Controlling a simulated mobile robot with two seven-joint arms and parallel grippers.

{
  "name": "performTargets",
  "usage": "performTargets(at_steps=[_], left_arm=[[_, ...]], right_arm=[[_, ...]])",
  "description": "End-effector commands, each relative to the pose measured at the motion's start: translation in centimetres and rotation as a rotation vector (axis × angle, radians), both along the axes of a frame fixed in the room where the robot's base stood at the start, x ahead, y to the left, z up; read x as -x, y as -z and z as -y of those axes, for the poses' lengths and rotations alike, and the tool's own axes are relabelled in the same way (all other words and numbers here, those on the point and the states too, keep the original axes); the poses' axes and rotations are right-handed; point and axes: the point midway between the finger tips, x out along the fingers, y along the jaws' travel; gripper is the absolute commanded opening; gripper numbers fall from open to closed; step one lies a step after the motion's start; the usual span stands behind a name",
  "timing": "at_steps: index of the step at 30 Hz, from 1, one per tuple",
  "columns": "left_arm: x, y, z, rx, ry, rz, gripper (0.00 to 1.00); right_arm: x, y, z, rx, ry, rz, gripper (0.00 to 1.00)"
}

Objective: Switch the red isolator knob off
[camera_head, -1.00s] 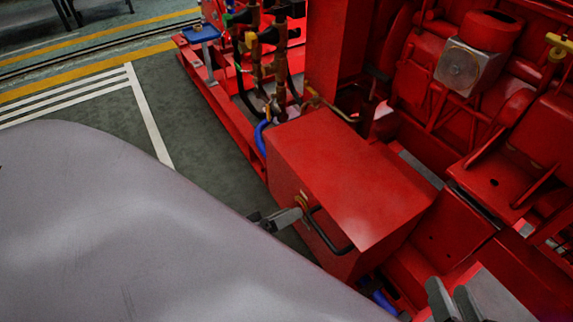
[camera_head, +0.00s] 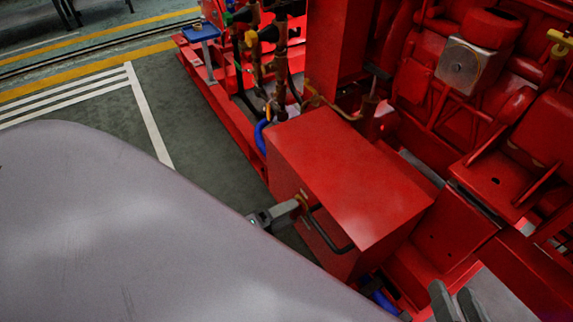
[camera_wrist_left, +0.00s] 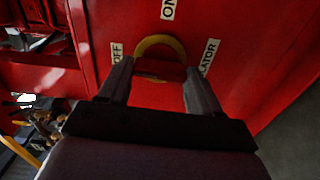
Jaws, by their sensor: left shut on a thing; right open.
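The red isolator knob (camera_wrist_left: 160,70) is on the red box, inside a yellow ring (camera_wrist_left: 160,42), with OFF, ON and ISOLATOR labels around it in the left wrist view. My left gripper (camera_wrist_left: 160,68) has a finger on each side of the knob and is shut on it. In the head view my left gripper (camera_head: 295,206) meets the box's front face at the yellow ring (camera_head: 303,198); the knob itself is hidden there. My right gripper (camera_head: 457,299) is open and empty at the bottom right.
Green floor (camera_head: 210,140) lies open to the left.

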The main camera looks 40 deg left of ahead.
Motion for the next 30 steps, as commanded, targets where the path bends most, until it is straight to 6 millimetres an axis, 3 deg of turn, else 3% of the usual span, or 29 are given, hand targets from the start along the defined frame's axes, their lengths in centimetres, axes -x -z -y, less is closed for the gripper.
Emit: performTargets(at_steps=[11,12,14,15,24,30], left_arm=[[0.1,0.1,0.0,0.004,0.002,-0.004,0.33],[0.2,0.1,0.0,0.003,0.002,-0.004,0.67],[0.1,0.1,0.0,0.003,0.002,-0.003,0.86],[0.1,0.1,0.0,0.003,0.002,-0.003,0.89],[0.1,-0.2,0.0,0.002,0.001,-0.002,0.89],[0.1,-2.5,0.0,0.003,0.001,0.0,0.89]], right_arm=[[-0.1,-0.1,0.0,0.0,0.003,0.002,0.47],[-0.2,-0.1,0.0,0.0,0.003,0.002,0.47],[-0.2,-0.1,0.0,-0.002,0.003,0.003,0.47],[-0.2,0.0,0.0,-0.002,0.004,0.002,0.47],[-0.2,0.0,0.0,-0.001,0.003,-0.003,0.47],[-0.2,-0.9,-0.1,0.002,0.001,-0.02,0.47]])
